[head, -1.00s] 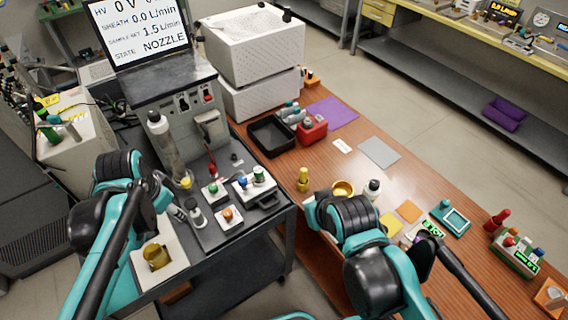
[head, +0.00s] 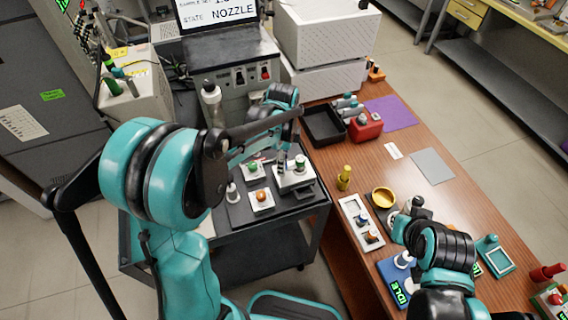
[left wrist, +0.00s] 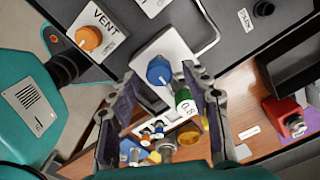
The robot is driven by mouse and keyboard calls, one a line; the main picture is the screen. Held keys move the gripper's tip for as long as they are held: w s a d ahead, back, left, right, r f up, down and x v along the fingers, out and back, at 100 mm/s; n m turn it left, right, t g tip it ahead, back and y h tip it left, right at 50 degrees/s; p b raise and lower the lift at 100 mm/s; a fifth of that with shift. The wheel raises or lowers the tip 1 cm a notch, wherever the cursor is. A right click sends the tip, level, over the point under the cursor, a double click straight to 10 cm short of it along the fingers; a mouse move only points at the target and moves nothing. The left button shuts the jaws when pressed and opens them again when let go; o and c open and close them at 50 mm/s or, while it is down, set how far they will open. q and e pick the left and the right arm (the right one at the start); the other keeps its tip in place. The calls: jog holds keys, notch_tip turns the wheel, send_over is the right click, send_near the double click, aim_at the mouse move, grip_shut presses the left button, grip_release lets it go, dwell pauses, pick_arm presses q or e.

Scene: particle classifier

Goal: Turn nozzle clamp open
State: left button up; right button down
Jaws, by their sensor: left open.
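The white clamp block (left wrist: 172,42) carries a blue knob (left wrist: 159,70) and a green-banded cylinder marked 0.8 (left wrist: 184,98). The block (head: 293,182) also shows on the dark cart in the head view, partly behind my left gripper. My left gripper (left wrist: 161,76) is open, with its two fingers on either side of the blue knob. I cannot tell whether they touch it. In the head view the left gripper (head: 283,150) is small and partly hidden by its own arm.
A VENT plate with an orange knob (left wrist: 89,38) lies beside the block. A black tray (head: 322,124) and a red container (head: 364,127) stand on the wooden table behind. A screen (head: 221,13) reads STATE NOZZLE. A white two-knob panel (head: 358,218) lies on the table.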

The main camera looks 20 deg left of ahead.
pick_arm(q)
jog(key=shift+f, duration=0.45)
grip_shut()
